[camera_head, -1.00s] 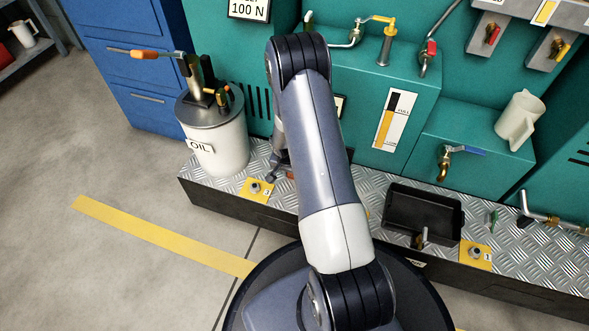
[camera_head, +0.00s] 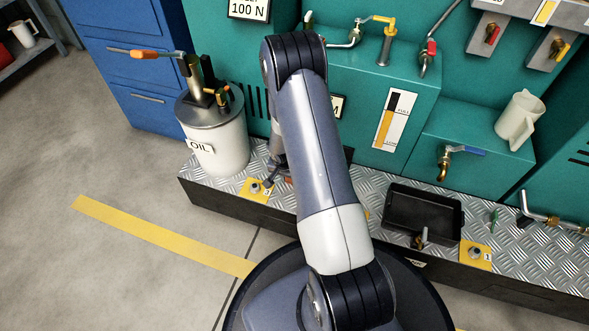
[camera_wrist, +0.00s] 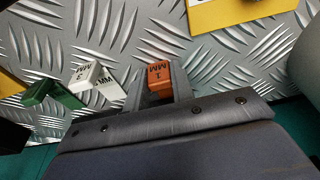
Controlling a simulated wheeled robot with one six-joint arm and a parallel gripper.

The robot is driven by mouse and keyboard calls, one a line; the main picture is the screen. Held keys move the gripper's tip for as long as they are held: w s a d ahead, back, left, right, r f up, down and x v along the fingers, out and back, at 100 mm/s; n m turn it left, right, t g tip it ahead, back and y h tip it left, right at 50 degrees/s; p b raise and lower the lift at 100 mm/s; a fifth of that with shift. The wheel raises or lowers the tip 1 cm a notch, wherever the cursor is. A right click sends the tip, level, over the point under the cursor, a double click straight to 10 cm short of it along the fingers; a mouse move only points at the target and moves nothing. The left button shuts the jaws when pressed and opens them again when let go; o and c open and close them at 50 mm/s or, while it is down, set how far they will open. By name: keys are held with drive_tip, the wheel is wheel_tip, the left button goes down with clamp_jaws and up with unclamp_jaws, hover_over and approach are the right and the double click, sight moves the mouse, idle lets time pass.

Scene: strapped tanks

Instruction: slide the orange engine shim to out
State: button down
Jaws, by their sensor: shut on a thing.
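The orange engine shim (camera_wrist: 158,76) shows in the wrist view, a small block marked "1" and "MM". My gripper (camera_wrist: 158,90) is shut on it, with one finger on each side. The shim is at the diamond-plate deck; whether it touches the metal cannot be told. A white shim (camera_wrist: 92,78) and a green shim (camera_wrist: 52,95) lie to its left, apart from the fingers. In the head view my arm hides most of the gripper, and only a small orange patch (camera_head: 288,180) shows beside it.
A yellow plate (camera_wrist: 225,12) lies on the deck beyond the shim. In the head view the oil can (camera_head: 218,145) stands left of my arm, and a black tray (camera_head: 424,208) sits to the right. Teal cabinets (camera_head: 440,75) rise behind the deck.

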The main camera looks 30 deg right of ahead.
drive_tip(key=shift+s+a, duration=0.25)
drive_tip(key=shift+a, duration=0.1)
drive_tip(key=shift+s, duration=0.1)
drive_tip(key=shift+s+a, duration=0.45)
drive_tip(key=shift+a, duration=0.05)
drive_tip(key=c, duration=1.1)
unclamp_jaws()
drive_tip(key=p+v, duration=0.4)
drive_tip(key=v, duration=0.7)
drive_tip(key=shift+s+f+p, duration=0.1)
drive_tip(key=shift+p, duration=0.3)
drive_tip(key=shift+f, duration=0.1)
